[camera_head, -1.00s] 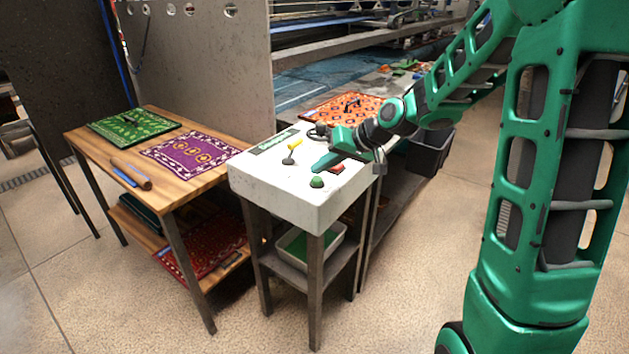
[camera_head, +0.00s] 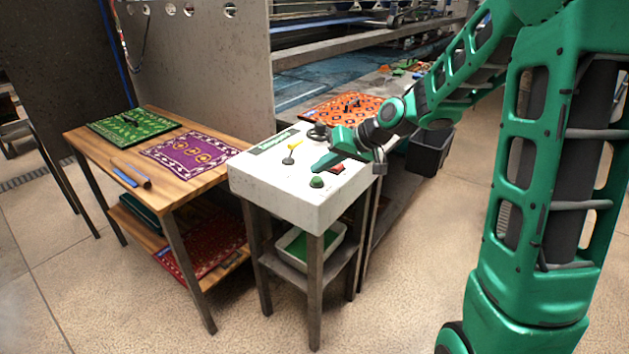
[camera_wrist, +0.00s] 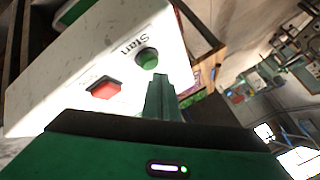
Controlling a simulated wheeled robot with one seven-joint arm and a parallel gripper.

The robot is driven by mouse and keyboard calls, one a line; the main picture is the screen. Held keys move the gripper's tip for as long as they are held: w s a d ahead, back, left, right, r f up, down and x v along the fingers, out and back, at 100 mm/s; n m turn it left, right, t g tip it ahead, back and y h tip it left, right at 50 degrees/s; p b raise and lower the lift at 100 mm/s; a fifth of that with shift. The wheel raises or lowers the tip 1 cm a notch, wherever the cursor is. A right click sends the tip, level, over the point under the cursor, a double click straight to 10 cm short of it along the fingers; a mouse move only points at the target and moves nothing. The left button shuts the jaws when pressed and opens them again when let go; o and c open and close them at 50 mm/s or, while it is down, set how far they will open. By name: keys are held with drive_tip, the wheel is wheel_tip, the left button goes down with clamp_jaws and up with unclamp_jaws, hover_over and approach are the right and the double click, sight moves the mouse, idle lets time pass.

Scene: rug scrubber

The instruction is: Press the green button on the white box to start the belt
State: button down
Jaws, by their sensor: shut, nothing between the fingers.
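The white box (camera_head: 290,205) stands on a dark metal-legged stand. Its green button (camera_head: 317,181) is a domed knob near the front edge of its top. The wrist view shows the green button (camera_wrist: 147,58) beside the printed word "Start", with a red button (camera_wrist: 104,88) nearby. My gripper (camera_head: 320,165) is shut and empty, reaching over the box from the right. In the wrist view its shut fingertips (camera_wrist: 159,80) appear just below the green button. They look close to it but apart; the exact height gap cannot be told.
A wooden table (camera_head: 110,157) with green and purple rugs is at the left. An orange rug (camera_head: 340,108) lies behind the box. A dark bin (camera_head: 432,150) stands behind right. The floor in front is clear.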

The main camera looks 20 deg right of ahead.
sight(321, 180)
drive_tip(key=shift+f, duration=0.2)
drive_tip(key=shift+f, duration=0.15)
drive_tip(key=shift+f, duration=0.55)
idle(0.8)
drive_tip(key=shift+r, duration=0.95)
drive_tip(key=shift+r, duration=2.55)
